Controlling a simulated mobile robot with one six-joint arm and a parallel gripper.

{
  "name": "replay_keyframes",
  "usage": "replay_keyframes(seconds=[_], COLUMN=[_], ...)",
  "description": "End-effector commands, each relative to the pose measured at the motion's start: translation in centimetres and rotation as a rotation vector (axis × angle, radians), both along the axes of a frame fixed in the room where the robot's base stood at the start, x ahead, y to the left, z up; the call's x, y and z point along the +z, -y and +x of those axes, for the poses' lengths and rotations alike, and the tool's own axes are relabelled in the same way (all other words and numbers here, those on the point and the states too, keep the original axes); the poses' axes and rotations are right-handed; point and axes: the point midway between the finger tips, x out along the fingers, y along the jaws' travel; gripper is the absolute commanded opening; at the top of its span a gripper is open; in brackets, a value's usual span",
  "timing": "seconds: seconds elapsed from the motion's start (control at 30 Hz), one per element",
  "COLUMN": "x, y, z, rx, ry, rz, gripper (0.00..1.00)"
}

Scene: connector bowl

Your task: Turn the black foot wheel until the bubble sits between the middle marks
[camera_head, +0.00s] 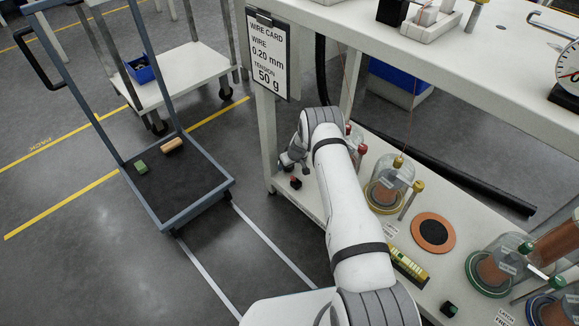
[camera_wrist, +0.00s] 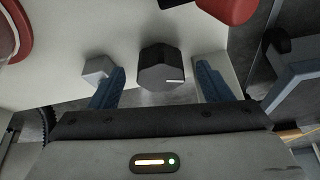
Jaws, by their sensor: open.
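In the wrist view a black faceted foot wheel (camera_wrist: 160,66) with a short white mark on its face stands between the two blue fingers of my gripper (camera_wrist: 160,76). The gripper is open, with a gap visible on each side of the wheel. In the head view my gripper (camera_head: 290,160) is at the left end of the low shelf; its fingers are too small to read, and I cannot make out this wheel there. The yellow-green level vial (camera_head: 409,265) lies on the shelf, partly behind my arm; its bubble is too small to place against the marks.
A small red-and-black knob (camera_head: 295,183) sits near my gripper, and a green-and-black one (camera_head: 449,309) at the front. A red part (camera_wrist: 226,8) and a grey block (camera_wrist: 96,68) are close to the fingers. Glass jars (camera_head: 390,182) stand along the shelf. A cart (camera_head: 180,185) is left.

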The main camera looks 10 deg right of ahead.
Motion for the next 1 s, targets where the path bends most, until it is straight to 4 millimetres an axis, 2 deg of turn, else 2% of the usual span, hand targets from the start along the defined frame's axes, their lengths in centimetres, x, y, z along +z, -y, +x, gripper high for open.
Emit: replay_keyframes(seconds=[0.1, 0.4, 0.9, 1.0], x=[-0.97, -1.01, -1.01, -1.01], y=[-0.19, -0.24, -0.24, -0.23], z=[0.30, 0.42, 0.40, 0.40], rx=[0.001, 0.000, 0.000, 0.000], ry=[0.000, 0.000, 0.000, 0.000], rz=[0.001, 0.000, 0.000, 0.000], gripper=[0.72, 0.72, 0.31, 0.27])
